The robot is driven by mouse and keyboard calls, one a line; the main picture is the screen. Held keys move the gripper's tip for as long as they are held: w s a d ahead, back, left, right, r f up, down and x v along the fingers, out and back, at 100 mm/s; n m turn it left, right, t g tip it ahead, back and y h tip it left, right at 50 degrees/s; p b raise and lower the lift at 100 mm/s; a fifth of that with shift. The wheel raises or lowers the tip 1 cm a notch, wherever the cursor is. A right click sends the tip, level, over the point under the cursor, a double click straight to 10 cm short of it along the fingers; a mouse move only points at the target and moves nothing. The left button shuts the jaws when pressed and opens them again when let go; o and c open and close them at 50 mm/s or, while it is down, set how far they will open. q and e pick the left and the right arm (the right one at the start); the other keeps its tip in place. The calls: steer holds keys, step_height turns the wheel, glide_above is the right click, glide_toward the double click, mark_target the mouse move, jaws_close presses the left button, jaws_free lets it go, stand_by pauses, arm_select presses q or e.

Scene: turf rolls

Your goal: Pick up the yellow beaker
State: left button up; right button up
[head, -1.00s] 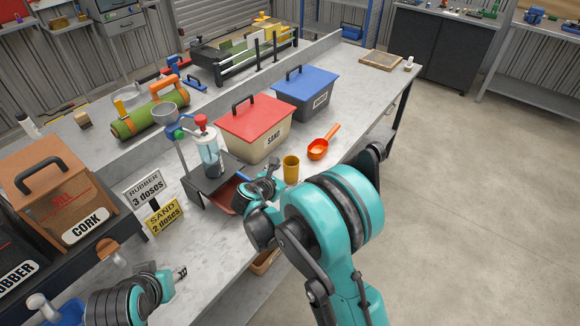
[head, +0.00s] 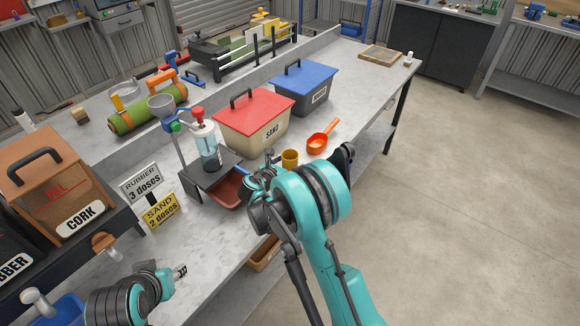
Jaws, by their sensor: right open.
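The yellow beaker (head: 290,157) stands upright on the grey workbench (head: 345,150), right of the sand bin and left of an orange scoop. My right gripper (head: 272,160) is open, just left of the beaker and close to it. My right arm hides part of the gripper and the bench in front, and I cannot tell whether a finger touches the beaker. My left gripper (head: 181,271) is over the near left part of the bench, far from the beaker; its jaws are too small to read.
The sand bin (head: 253,128) with a red lid stands behind the beaker. The orange scoop (head: 319,141) lies to its right. A dispenser stand (head: 207,150) and a reddish tray (head: 228,189) are to the left.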

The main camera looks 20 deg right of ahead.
mark_target(291, 153)
steer(key=shift+r, duration=0.1)
steer(key=shift+c, duration=1.3)
steer(key=c, duration=1.1)
steer(key=shift+r+p, duration=0.35)
steer(key=shift+r, duration=0.3)
step_height(291, 153, up, 3)
steer(key=shift+f+p, duration=0.1)
steer(key=shift+p, duration=0.6)
steer(key=p+v, duration=0.1)
steer(key=v, duration=0.3)
steer(key=w+r+p+v, duration=0.1)
steer(key=v, duration=0.4)
steer(key=a+p+v, duration=0.1)
steer(key=v, duration=0.3)
steer(key=shift+w+r, duration=0.3)
steer(key=shift+r, duration=0.15)
